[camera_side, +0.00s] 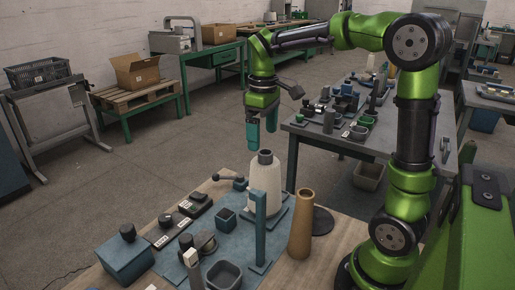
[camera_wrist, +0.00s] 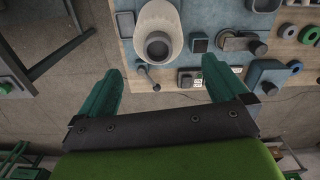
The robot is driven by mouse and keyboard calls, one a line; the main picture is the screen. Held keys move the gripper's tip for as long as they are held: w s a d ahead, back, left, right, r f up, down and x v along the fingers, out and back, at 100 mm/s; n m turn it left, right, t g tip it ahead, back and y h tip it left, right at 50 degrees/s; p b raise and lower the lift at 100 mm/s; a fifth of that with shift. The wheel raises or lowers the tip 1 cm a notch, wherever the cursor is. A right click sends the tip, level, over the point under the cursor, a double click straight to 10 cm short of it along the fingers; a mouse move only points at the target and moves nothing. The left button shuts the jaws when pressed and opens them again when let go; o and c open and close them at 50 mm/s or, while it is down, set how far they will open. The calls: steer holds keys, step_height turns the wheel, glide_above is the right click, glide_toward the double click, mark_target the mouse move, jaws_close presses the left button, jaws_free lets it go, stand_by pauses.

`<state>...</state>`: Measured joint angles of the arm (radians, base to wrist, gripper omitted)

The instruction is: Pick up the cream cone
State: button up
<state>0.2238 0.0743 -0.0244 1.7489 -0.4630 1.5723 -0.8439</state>
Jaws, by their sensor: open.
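The cream cone (camera_side: 265,187) stands upright on the blue mat near the table's back edge, with a dark tip at its top. In the wrist view the cone (camera_wrist: 148,18) is seen from above at the top, beyond the fingertips and a little left of midway between them. My gripper (camera_side: 262,134) has green fingers pointing down, above and behind the cone, not touching it. In the wrist view its fingers (camera_wrist: 162,72) are wide apart with nothing between them.
A blue upright post (camera_side: 260,230) stands in front of the cone. A tan cone (camera_side: 301,225) stands to its right. A black lever (camera_side: 229,178) and a small square cup (camera_side: 225,217) are on its left. A blue box (camera_side: 126,258) is at front left.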

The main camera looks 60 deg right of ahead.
mark_target(265, 152)
step_height(265, 152, down, 3)
steer(key=shift+r, duration=0.2)
steer(key=f, duration=0.5)
steer(key=shift+s+d, duration=0.15)
steer(key=shift+s, duration=0.2)
steer(key=c, duration=0.8)
step_height(265, 152, up, 16)
steer(key=shift+r, duration=0.15)
stand_by(0.3)
